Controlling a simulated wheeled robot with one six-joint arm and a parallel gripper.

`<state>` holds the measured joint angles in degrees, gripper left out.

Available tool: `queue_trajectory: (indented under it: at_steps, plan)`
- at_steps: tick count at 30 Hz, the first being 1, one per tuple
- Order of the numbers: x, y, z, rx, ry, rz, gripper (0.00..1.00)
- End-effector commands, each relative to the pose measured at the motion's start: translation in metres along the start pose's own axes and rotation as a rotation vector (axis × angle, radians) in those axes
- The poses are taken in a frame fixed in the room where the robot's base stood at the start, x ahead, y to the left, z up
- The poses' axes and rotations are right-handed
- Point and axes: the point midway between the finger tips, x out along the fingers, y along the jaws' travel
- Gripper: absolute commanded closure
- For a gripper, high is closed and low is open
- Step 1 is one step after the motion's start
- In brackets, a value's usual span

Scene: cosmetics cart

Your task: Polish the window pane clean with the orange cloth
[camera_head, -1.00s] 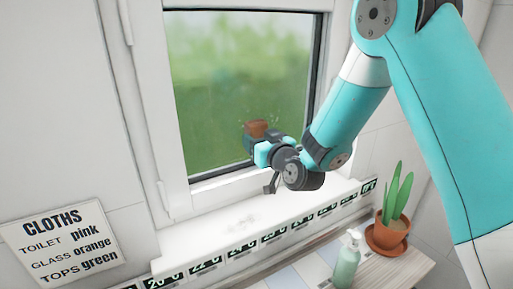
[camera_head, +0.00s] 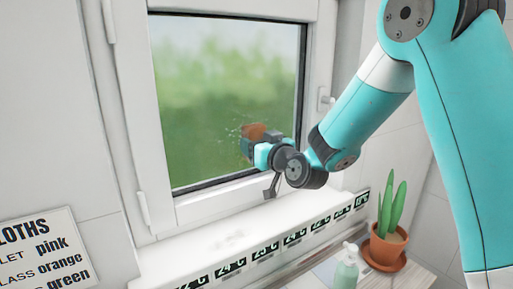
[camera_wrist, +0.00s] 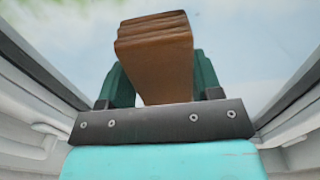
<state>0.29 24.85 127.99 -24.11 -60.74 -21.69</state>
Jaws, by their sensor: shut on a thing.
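The window pane (camera_head: 220,80) sits in a white frame and shows a blurred green outdoors. Whitish spots and streaks show on the glass around the cloth, low on the pane's right side. The orange cloth (camera_head: 254,131) is a folded brown-orange pad at the glass. It also shows large in the wrist view (camera_wrist: 155,55), between the dark green fingers. My gripper (camera_head: 247,147) is shut on the cloth and points at the lower right of the pane. Whether the cloth presses on the glass cannot be told for sure.
A white sill (camera_head: 225,240) with a strip of temperature labels runs below the window. A potted plant (camera_head: 388,240) and a pump bottle (camera_head: 347,268) stand at the lower right. A cloth-colour sign (camera_head: 45,250) hangs at the lower left. A window handle (camera_head: 325,100) sticks out on the right.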

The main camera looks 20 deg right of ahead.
Motion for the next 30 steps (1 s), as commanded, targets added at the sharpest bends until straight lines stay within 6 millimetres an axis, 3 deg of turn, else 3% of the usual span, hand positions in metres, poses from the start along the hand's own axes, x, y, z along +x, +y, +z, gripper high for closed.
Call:
queue_trajectory:
  at_steps: [5, 16, 30]
  plan:
    - [0.002, -0.001, -0.015, 0.000, 0.001, -0.001, 0.60]
    - [0.002, -0.023, -0.018, 0.000, -0.001, -0.005, 0.60]
    - [0.005, -0.034, -0.017, 0.005, -0.002, 0.002, 0.60]
